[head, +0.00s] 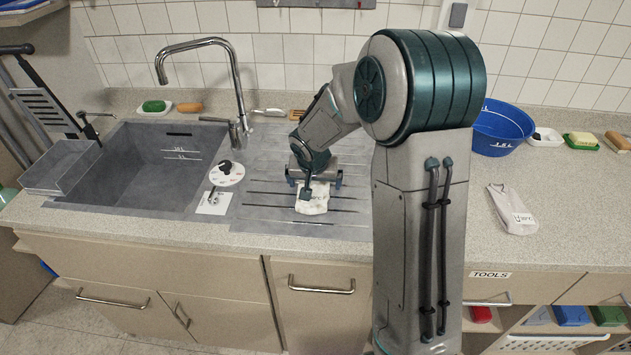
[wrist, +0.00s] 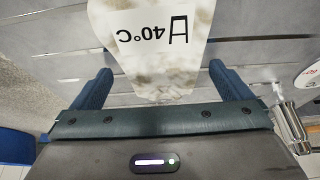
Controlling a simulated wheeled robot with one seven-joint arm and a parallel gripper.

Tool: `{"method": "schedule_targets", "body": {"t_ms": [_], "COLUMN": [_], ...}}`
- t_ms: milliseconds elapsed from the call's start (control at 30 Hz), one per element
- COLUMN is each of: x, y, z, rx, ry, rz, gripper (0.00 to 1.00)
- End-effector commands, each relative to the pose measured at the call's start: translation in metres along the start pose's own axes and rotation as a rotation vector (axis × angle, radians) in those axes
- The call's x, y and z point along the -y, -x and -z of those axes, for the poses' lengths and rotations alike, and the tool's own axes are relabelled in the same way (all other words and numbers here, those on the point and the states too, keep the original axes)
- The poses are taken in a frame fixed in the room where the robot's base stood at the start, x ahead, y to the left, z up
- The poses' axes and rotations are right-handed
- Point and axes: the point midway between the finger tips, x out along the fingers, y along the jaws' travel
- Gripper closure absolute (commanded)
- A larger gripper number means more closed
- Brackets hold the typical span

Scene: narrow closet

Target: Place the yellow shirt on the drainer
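A cream-white shirt with brownish stains and a 40°C label (head: 312,203) lies on the grooved grey drainer (head: 262,212) right of the sink. In the wrist view the shirt (wrist: 160,62) lies flat across the drainer's grooves. My gripper (head: 313,182) is just above its far end, pointing down. In the wrist view my gripper (wrist: 160,70) has its two blue fingers wide apart, with the shirt between them and not pinched. A second, pale greyish-pink cloth with a label (head: 514,210) lies on the counter at the right. Neither cloth looks clearly yellow.
The sink (head: 150,165) with its tall tap (head: 215,70) is left of the drainer. A round white dial (head: 226,174) is between them. A blue tub (head: 500,128), sponges and soap dishes stand at the back right. My arm hides the middle of the counter.

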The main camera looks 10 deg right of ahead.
Motion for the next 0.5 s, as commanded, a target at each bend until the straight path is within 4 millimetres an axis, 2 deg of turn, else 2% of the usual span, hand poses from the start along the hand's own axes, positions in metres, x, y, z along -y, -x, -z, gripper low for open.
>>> {"method": "schedule_targets", "body": {"t_ms": [367, 500], "x": [0.000, -0.001], "y": [0.005, 0.025], "z": [0.002, 0.003], "rx": [0.000, -0.004], "ry": [0.001, -0.002], "rz": [0.000, 0.000], "gripper": [0.02, 0.02]}}
